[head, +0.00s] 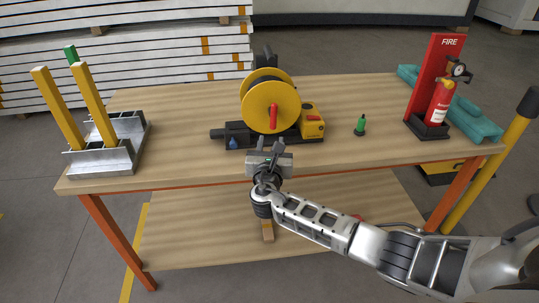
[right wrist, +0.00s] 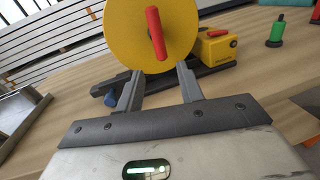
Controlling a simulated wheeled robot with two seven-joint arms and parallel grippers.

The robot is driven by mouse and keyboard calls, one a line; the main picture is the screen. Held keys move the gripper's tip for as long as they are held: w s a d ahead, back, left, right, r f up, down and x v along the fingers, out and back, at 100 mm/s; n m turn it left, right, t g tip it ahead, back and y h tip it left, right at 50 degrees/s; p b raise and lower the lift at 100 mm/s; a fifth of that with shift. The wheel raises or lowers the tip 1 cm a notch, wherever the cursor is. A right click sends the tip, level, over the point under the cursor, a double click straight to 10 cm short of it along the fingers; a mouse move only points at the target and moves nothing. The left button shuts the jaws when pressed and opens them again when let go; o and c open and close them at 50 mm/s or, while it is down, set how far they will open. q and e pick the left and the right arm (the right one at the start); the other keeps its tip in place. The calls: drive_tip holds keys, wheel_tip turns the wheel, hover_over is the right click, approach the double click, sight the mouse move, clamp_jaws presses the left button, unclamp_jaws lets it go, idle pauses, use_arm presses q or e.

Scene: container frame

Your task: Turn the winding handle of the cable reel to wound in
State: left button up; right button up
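The cable reel (head: 259,105) with its yellow disc stands on the wooden table, a little right of the middle in the head view. Its red winding handle (head: 273,116) sticks out from the disc's front face, below its centre. In the right wrist view the red handle (right wrist: 156,34) shows at the top, on the yellow disc (right wrist: 125,30). My right gripper (head: 268,146) is in front of the reel at the table's front edge. Its fingers (right wrist: 159,88) are apart with nothing between them, short of and below the handle. My left gripper is not in view.
A metal bracket with yellow posts (head: 103,160) stands at the table's left. A small green-topped item (head: 360,125) stands right of the reel. Bare tabletop (head: 180,125) lies left of the reel.

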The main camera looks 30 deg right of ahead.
drive_tip(key=v, duration=0.6)
drive_tip(key=shift+s, duration=0.15)
drive_tip(key=shift+a, duration=0.1)
drive_tip(key=s+a+f+m+g+y, duration=0.2)
drive_tip(key=s+a+f+m+y, duration=0.1)
drive_tip(key=s+f+m, duration=0.3)
drive_tip(key=s+a+f+m+g+y, duration=0.25)
drive_tip(key=s+a+f, duration=0.2)
drive_tip(key=f, duration=0.25)
drive_tip(key=s+a+m+y, duration=0.3)
drive_tip(key=s+m+y, duration=0.3)
drive_tip(key=s+m, duration=0.8)
drive_tip(key=f+m+g, duration=0.1)
drive_tip(key=m, duration=0.3)
drive_tip(key=shift+s+a, duration=0.15)
drive_tip(key=shift+s, duration=0.2)
